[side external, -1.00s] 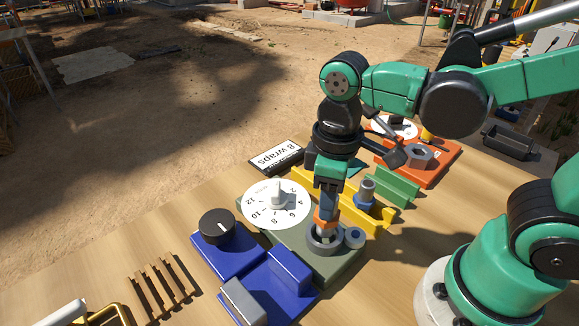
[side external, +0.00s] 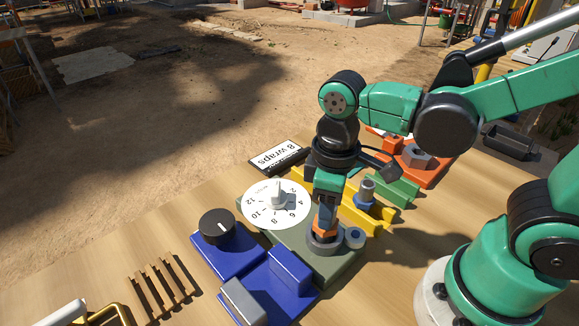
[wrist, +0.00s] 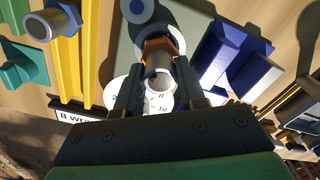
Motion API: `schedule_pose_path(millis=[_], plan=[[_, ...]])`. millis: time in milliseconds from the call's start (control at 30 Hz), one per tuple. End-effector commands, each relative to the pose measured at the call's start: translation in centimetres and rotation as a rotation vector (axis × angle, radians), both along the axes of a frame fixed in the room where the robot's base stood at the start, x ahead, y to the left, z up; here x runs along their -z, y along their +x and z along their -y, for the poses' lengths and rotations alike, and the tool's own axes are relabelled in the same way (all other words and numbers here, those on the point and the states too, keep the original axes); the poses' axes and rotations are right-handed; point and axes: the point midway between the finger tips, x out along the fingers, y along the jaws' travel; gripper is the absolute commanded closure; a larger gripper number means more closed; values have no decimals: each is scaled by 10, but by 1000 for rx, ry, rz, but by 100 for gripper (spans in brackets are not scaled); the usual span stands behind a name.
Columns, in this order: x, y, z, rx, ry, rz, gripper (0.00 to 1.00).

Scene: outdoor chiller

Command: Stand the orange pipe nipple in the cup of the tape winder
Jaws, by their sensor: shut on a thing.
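The orange pipe nipple (side external: 325,229), a grey tube with an orange hex collar, is held upright in my gripper (side external: 327,212). In the wrist view the fingers of my gripper (wrist: 160,88) are closed on both sides of its grey tube, and the orange collar (wrist: 162,44) shows beyond them. The tape winder has a green base (side external: 345,270), a white numbered dial (side external: 262,212) and a dark round cup (side external: 325,248). The collar is directly over the cup, at or very near its rim. The nipple's lower end is hidden, seemingly inside the cup.
A blue-collared nipple (side external: 366,192) stands by the yellow rack (side external: 380,219). A small grey-blue ring (side external: 355,237) is right of the cup. Blue blocks (side external: 290,268) and a black knob (side external: 217,226) lie left. An "8 wraps" sign (side external: 277,157) stands behind.

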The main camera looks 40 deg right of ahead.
Motion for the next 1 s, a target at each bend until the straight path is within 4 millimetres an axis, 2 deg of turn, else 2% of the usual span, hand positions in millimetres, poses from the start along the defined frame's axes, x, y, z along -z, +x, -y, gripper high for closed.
schedule_pose_path(millis=[200, 233, 333, 567, 667, 900, 1000], plan=[[5, 0, 0, 0, 0, 0, 100], [5, 0, 0, 0, 0, 0, 57], [5, 0, 0, 0, 0, 0, 29], [5, 0, 0, 0, 0, 0, 29], [5, 0, 0, 0, 0, 0, 1], [4, 0, 0, 0, 0, 0, 0], [-2, 0, 0, 0, 0, 0, 0]])
